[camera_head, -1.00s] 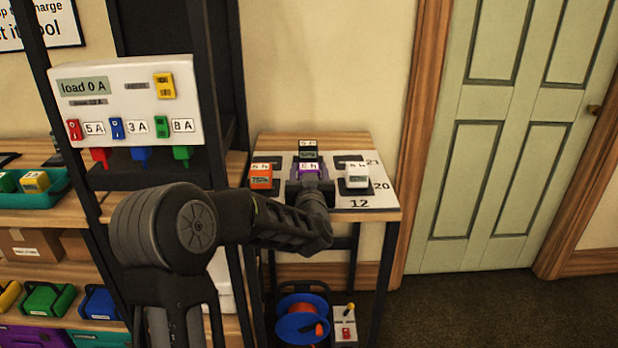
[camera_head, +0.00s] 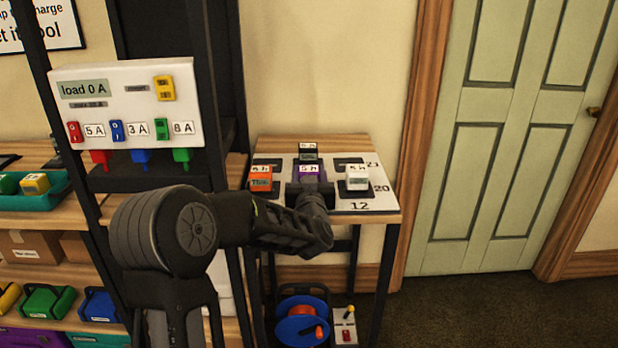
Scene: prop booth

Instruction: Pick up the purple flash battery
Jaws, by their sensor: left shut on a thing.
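The purple flash battery (camera_head: 309,172) stands on the white charging board (camera_head: 352,204) on the small wooden table. A white label shows on its top. My left gripper (camera_head: 309,187) reaches it from the front and is shut on it. The gripper and wrist hide the battery's lower part, so I cannot tell whether it is clear of the board. My right gripper is not in view.
An orange battery (camera_head: 261,179) stands close on the left, a white one (camera_head: 357,177) on the right, and a dark one (camera_head: 308,152) just behind. A load panel (camera_head: 125,103) stands left. A blue cable reel (camera_head: 301,322) sits below the table.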

